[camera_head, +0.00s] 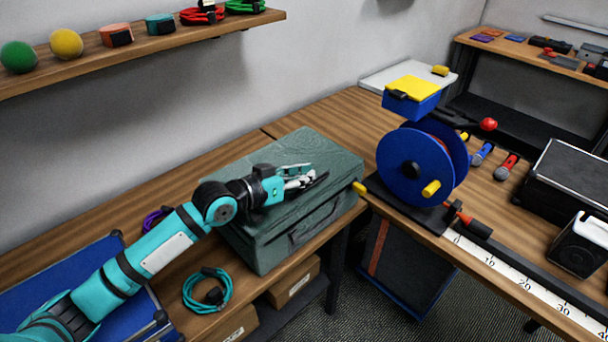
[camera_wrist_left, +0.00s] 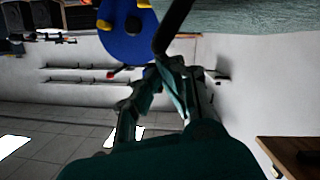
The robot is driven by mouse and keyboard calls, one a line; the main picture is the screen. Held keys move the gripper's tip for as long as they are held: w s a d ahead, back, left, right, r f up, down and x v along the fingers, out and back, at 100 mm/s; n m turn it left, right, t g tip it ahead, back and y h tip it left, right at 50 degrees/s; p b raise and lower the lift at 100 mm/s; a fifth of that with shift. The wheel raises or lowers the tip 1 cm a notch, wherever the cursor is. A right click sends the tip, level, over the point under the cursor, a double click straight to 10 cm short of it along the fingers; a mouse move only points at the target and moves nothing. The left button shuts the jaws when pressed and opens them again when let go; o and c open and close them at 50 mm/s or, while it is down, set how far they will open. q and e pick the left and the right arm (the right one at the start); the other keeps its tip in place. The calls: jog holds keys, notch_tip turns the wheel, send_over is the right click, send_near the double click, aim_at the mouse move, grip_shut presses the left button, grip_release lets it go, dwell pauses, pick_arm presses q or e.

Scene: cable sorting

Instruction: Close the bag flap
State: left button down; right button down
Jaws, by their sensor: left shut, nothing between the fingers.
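The bag (camera_head: 290,155) is a grey-green box-like case on the wooden table, with a handle on its front side. Its top looks flat and lies level over the body, so the flap appears down. My left gripper (camera_head: 318,178) is over the bag's top, toward its right part, shut and empty. Whether the fingers touch the flap I cannot tell. In the left wrist view the left gripper (camera_wrist_left: 170,75) shows close up, and a grey-green surface (camera_wrist_left: 250,18), likely the bag, fills the upper right. My right gripper is not in view.
A blue cable reel (camera_head: 415,165) stands right of the bag, with a ruler strip (camera_head: 520,277) in front of it. A coiled teal cable (camera_head: 207,290) and a blue tray (camera_head: 62,290) lie at left. A shelf (camera_head: 150,48) hangs above on the wall.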

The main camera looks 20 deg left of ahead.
pick_arm(q)
jog(key=shift+s+f, duration=0.1)
jog(key=shift+f, duration=0.15)
